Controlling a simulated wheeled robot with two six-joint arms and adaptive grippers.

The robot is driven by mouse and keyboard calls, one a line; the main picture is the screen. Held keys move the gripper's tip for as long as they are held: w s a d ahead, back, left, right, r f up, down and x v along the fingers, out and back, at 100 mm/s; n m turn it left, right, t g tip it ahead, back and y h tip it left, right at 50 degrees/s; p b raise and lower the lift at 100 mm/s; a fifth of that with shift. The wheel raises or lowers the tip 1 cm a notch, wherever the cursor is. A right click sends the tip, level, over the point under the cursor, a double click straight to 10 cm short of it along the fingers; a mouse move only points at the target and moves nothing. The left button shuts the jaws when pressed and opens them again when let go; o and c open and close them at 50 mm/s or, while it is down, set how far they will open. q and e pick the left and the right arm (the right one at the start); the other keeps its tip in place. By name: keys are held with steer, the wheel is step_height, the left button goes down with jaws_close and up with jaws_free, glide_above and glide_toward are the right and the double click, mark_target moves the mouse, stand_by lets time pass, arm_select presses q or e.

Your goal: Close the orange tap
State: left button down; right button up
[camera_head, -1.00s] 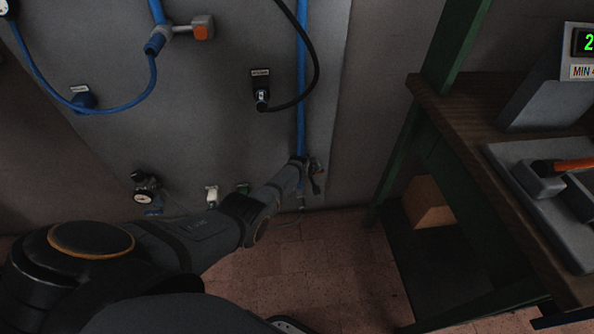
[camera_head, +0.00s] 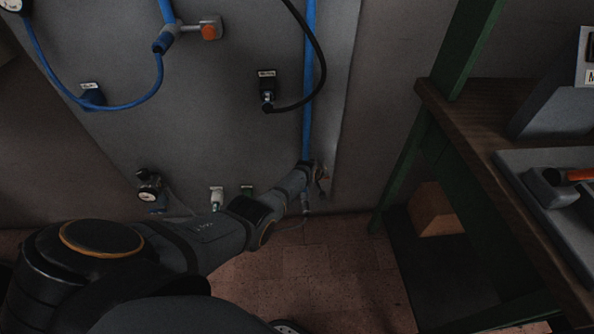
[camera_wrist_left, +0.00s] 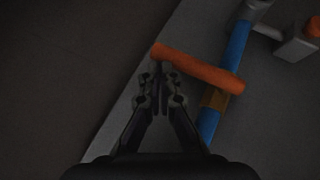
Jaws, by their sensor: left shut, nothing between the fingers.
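The orange tap handle (camera_wrist_left: 198,68) is a long bar in the left wrist view. It lies crosswise over the blue pipe (camera_wrist_left: 235,50), with its free end reaching to the left. An orange-brown fitting (camera_wrist_left: 215,98) sits on the pipe just below it. My left gripper (camera_wrist_left: 160,72) is shut and empty, its fingertips right by the handle's left end. I cannot tell whether they touch it. In the head view my left gripper (camera_head: 318,184) is low at the panel, beside the pipe's lower end, and largely hides the tap. My right gripper is not in view.
The grey panel (camera_head: 220,130) carries a black hose (camera_head: 318,60), blue hoses and an orange-ended fitting (camera_head: 210,29) higher up. A wooden bench (camera_head: 470,115) on green legs stands at the right, with a box (camera_head: 434,209) beneath. The floor (camera_head: 330,260) between is clear.

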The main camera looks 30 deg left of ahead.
arm_select(q)
steer(key=r+p, duration=0.4)
steer(key=shift+w+a+r, duration=0.2)
steer(key=shift+w+r, duration=0.1)
steer(key=shift+r, duration=0.05)
steer(key=s+d+r+p, duration=0.3)
steer(key=s+r+p, duration=0.1)
steer(key=r+p, duration=0.3)
steer(key=shift+s+r, duration=0.3)
steer(key=shift+s, duration=0.05)
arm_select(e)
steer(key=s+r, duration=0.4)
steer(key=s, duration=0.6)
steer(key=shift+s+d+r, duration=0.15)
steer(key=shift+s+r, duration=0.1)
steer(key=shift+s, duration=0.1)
